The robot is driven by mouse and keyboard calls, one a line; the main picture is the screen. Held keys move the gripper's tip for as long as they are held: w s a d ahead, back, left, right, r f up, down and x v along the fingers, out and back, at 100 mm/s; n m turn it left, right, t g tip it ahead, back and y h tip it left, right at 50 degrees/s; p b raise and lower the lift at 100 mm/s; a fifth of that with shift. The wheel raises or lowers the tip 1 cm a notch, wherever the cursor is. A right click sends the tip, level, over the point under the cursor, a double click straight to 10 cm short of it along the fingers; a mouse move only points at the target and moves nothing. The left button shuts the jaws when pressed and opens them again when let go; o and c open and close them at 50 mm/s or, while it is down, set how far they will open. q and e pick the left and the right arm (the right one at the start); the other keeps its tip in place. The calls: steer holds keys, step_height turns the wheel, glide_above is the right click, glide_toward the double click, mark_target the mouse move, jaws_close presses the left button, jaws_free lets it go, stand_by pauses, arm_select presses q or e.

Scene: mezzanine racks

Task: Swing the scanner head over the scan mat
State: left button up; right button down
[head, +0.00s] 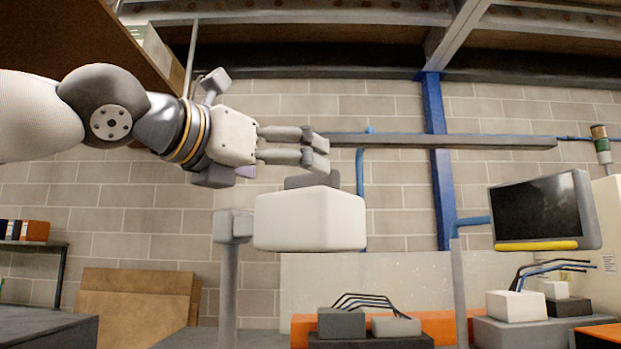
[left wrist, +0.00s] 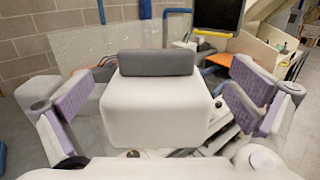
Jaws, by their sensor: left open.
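The scanner head (head: 310,220) is a white rounded box on a grey upright post (head: 229,275), with a grey grip block (head: 312,181) on top. In the left wrist view the white box (left wrist: 155,108) and its grey grip block (left wrist: 156,62) lie between my spread fingers with purple pads. My left gripper (head: 317,149) comes in from the left just above the grip block. It is open and holds nothing; contact cannot be told. I cannot make out the scan mat in either view. My right gripper is not in view.
A dark monitor (head: 542,208) with a yellow lower edge stands at the right. Grey boxes with cables (head: 341,322) and an orange strip (head: 440,328) lie below. Cardboard (head: 135,305) leans at the left. A blue column (head: 440,160) stands behind. Air around the gripper's right side looks free.

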mark_target(306, 178)
arm_select(q)
steer(key=x, duration=0.7)
steer(key=shift+w+f, duration=0.2)
steer(key=shift+w, duration=0.15)
steer(key=shift+a, duration=0.1)
steer(key=c, duration=1.5)
steer(key=shift+c, duration=0.5)
